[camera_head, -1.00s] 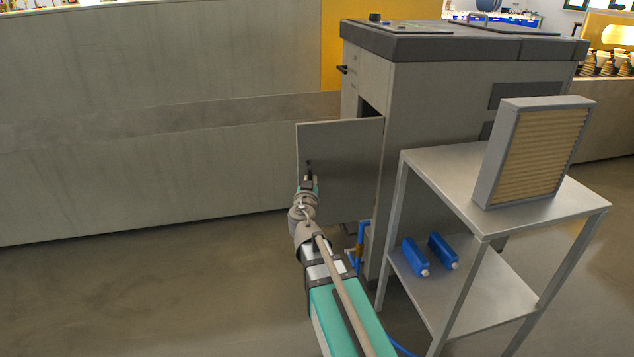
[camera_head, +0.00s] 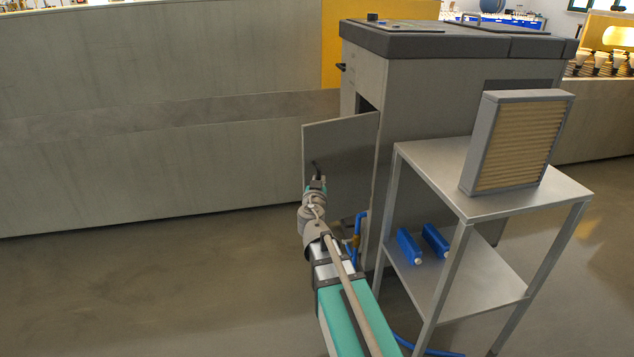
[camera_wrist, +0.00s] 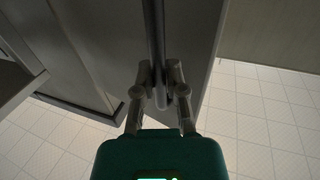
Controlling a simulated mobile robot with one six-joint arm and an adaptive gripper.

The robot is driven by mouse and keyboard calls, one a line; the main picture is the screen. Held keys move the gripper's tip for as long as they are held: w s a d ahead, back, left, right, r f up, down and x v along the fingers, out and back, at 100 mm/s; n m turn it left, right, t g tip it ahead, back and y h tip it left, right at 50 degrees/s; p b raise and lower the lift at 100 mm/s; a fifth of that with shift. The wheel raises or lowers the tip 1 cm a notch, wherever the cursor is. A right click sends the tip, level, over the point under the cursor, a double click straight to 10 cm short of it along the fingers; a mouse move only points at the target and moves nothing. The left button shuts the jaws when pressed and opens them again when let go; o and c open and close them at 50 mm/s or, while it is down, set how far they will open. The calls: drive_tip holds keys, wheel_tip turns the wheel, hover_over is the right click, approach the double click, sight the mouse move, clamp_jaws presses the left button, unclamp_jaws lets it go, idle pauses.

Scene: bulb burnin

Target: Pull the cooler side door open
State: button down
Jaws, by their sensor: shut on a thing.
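The cooler (camera_head: 445,115) is a large grey cabinet with a dark top in the head view. Its side door (camera_head: 342,150) stands swung out from the cabinet, with a dark opening (camera_head: 367,93) behind its top edge. A dark upright bar handle (camera_wrist: 157,55) runs down the door face in the wrist view. My gripper (camera_wrist: 159,98) is shut on this handle, one finger on each side of it. In the head view my gripper (camera_head: 317,178) is at the door's outer face, small and partly hidden by my own arm.
A grey metal stand (camera_head: 425,178) is right of the door, with a pleated filter (camera_head: 517,140) on top and two blue bottles (camera_head: 408,246) on its lower shelf. Blue pipework (camera_head: 358,232) sits low by the cabinet. The floor left of the door is clear.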

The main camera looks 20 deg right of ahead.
drive_tip(key=shift+d, duration=0.2)
drive_tip(key=c, duration=0.7)
unclamp_jaws()
drive_tip(key=shift+s+a, duration=0.1)
drive_tip(key=shift+a, duration=0.05)
drive_tip(key=shift+v, duration=3.6)
